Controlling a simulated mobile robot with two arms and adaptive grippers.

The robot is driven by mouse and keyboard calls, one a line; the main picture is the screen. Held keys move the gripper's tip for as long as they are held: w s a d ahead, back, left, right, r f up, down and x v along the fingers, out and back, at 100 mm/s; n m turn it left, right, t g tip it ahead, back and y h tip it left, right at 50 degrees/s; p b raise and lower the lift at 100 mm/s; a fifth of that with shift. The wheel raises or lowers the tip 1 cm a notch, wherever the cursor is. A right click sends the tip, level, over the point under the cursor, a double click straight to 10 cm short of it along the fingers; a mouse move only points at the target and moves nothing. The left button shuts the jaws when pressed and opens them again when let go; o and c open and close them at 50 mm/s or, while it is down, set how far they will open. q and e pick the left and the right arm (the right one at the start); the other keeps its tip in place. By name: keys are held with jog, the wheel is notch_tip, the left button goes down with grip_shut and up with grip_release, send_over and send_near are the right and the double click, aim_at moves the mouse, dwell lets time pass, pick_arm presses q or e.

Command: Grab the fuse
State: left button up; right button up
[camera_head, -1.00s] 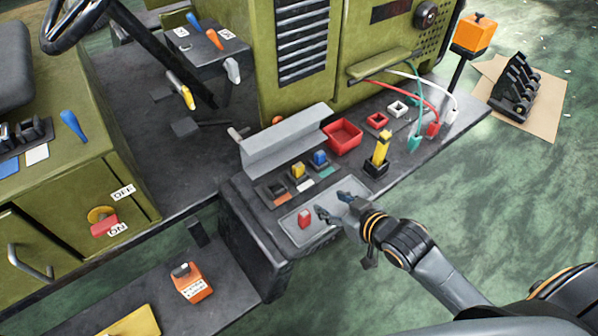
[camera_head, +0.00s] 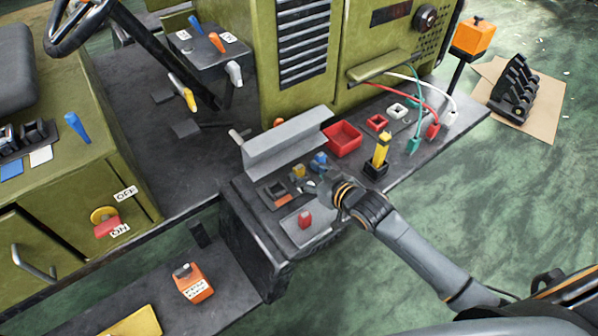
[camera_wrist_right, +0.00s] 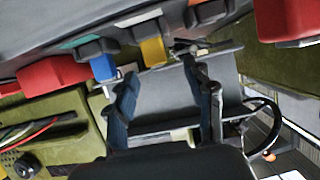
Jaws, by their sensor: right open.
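A red fuse (camera_head: 304,218) stands on a light grey plate (camera_head: 318,224) at the front of the black bench. A yellow fuse (camera_head: 298,172) and a blue fuse (camera_head: 320,159) sit in a row of holders behind it. My right gripper (camera_head: 316,184) is beside this row, its fingers partly blurred against the bench. In the right wrist view the fingers of the right gripper (camera_wrist_right: 162,80) are apart with nothing between them. The yellow fuse (camera_wrist_right: 153,51) shows just beyond the fingertips, the blue fuse (camera_wrist_right: 103,67) beside the left finger. My left gripper is not in view.
A grey angled metal piece (camera_head: 288,142) stands behind the fuse row. A red bin (camera_head: 343,138) and a yellow-topped lever (camera_head: 380,150) stand to the right. An orange device (camera_head: 192,284) lies on the lower step.

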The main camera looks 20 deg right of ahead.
aim_at(300, 168)
jog(key=x, duration=0.4)
jog(key=shift+w+d+f, duration=0.1)
jog(key=shift+w+d, duration=0.05)
jog(key=c, duration=1.1)
